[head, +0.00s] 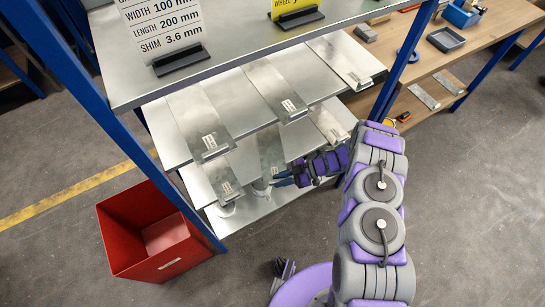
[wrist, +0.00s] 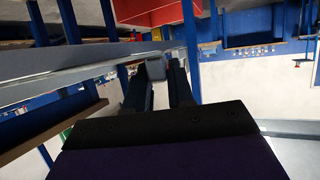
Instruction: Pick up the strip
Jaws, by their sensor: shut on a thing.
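Several flat metal strips with white labels lie on the rack's shelves in the head view. One strip (head: 271,151) on the lower level has its front end right by my gripper (head: 283,178). My gripper reaches in from the right at the front of the rack, and its dark fingers are shut on this strip's front end, as far as I can tell. In the wrist view, my gripper (wrist: 166,80) has its two fingers close together beside a long grey edge. The grip contact itself is partly hidden.
Other strips lie left (head: 217,178) and right (head: 328,124) of it, with more on the shelf above (head: 200,122). Blue rack posts (head: 400,62) frame the shelves. A red bin (head: 122,232) stands on the floor at left. A wooden bench (head: 483,35) is at back right.

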